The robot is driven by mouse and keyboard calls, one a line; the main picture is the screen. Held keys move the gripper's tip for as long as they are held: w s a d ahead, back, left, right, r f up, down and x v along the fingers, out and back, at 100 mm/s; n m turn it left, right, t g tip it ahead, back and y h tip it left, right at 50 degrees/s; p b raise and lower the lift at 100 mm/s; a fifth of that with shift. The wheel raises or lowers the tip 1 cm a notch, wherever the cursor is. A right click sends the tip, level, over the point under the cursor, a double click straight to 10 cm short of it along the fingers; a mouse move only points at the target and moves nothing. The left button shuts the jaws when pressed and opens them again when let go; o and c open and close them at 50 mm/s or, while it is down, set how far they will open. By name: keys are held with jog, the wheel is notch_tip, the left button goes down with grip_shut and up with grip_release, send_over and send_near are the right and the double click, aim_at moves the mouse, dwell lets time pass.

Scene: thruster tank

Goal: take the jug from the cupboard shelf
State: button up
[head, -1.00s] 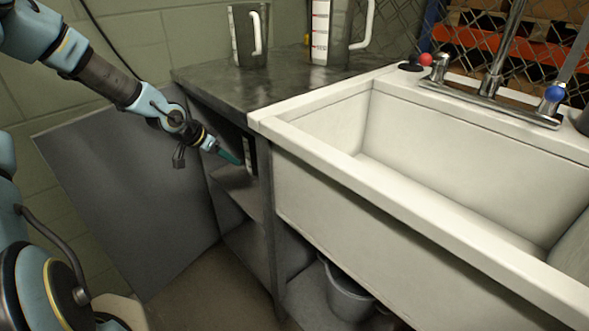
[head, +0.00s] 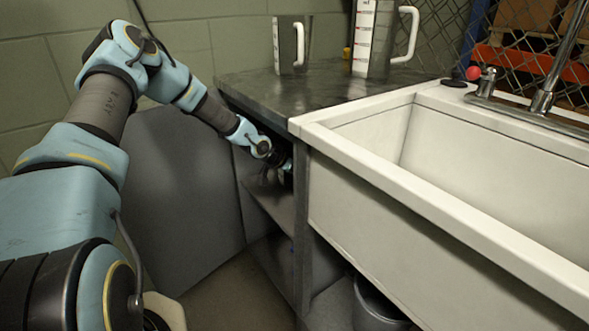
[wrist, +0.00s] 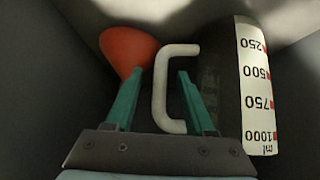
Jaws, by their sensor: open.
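The jug (wrist: 222,75) stands inside the cupboard in the wrist view, dark-bodied with a white scale strip marked up to 1000 ml. Its pale handle (wrist: 160,90) faces left, between the two green fingers of my gripper (wrist: 158,85). The fingers are open, one on each side of the handle's grip, and I cannot tell if either touches it. In the head view my gripper (head: 286,168) is inside the upper cupboard compartment, mostly hidden by my wrist and the cupboard's edge. The jug is hidden there. The cupboard shelf (head: 270,203) shows below my wrist.
An orange-red funnel-like object (wrist: 128,50) stands left of the handle, close to the left finger. The open cupboard door (head: 172,190) is at the left. Two other jugs (head: 291,50) (head: 374,45) stand on the counter (head: 320,88). A white sink (head: 420,185) is at the right.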

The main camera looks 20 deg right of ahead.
jog(key=shift+x, duration=0.75)
jog(key=shift+c, duration=0.2)
grip_shut()
dwell(0.6)
